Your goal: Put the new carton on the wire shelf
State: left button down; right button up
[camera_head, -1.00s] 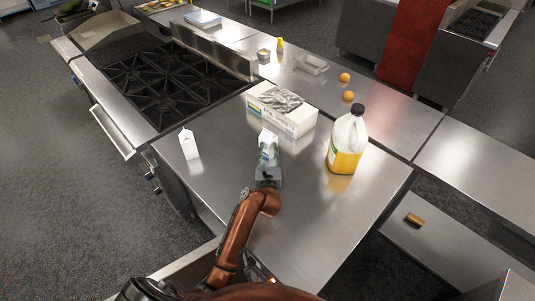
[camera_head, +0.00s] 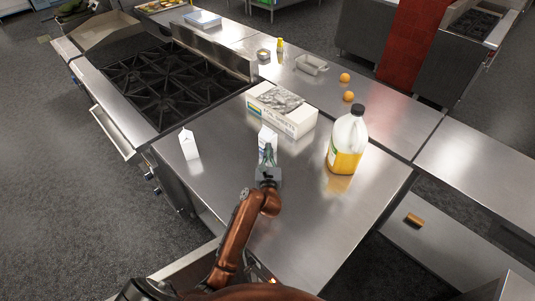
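A white carton (camera_head: 264,134) stands on the steel counter (camera_head: 310,220) directly in front of my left gripper (camera_head: 268,154). The gripper's fingers overlap the carton's front, so its lower part is partly hidden. I cannot tell whether they grip it. A second white carton (camera_head: 190,146) with a gabled top stands upright near the counter's left edge, apart from the gripper. I cannot tell which carton is the new one. No wire shelf is recognisable. My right gripper is not in view.
A white box (camera_head: 295,122) with a grey crumpled-looking top lies behind the carton. A juice jug (camera_head: 347,143) stands to the right. A black-grated stove (camera_head: 172,85) is at the left. Two oranges (camera_head: 348,96) (camera_head: 345,77) are farther back. The front counter is clear.

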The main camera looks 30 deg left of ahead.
aim_at(268, 135)
pick_arm(q)
jog(key=shift+r, duration=0.5)
notch_tip(268, 135, up, 2)
jog(key=shift+r+p, duration=0.2)
jog(key=shift+p, duration=0.2)
jog(key=s+d+r+p, duration=0.1)
jog(key=s+d+r, duration=0.5)
jog(key=s+r, duration=0.3)
jog(key=s, duration=0.3)
jog(key=shift+s+r, duration=0.2)
jog(key=shift+s, duration=0.15)
jog(key=c, duration=2.6)
grip_release()
jog(key=shift+c, duration=0.2)
jog(key=o, duration=2.1)
jog(key=shift+d, duration=0.1)
